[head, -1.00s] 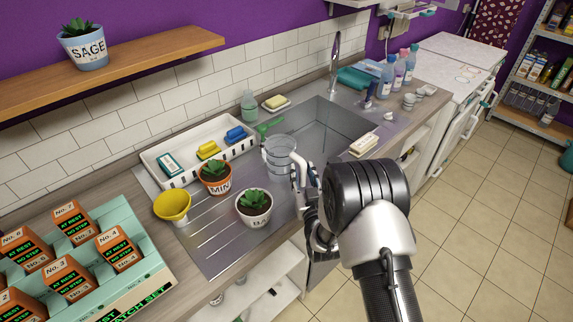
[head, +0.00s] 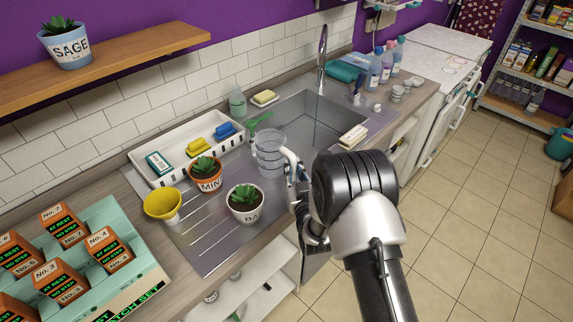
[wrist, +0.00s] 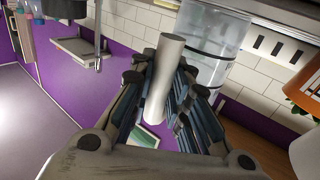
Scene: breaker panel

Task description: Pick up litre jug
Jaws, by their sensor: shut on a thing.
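The litre jug (head: 270,157) is clear and upright at the sink's near left edge, beside the drainer in the head view. Its pale handle faces my gripper (head: 297,178), which is on the jug's right side. In the wrist view the clear jug body (wrist: 212,42) is at the upper right. The pale handle (wrist: 166,75) lies between the fingers of my gripper (wrist: 165,92), which is shut on it. I cannot tell whether the jug's base is clear of the surface. My arm hides part of the counter front.
A mint pot (head: 207,180) and a basil pot (head: 245,208) stand on the drainer close to the jug. A yellow funnel (head: 162,203) is farther left. A white tray (head: 160,183) with sponges is behind. The sink basin (head: 310,115) is open to the right.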

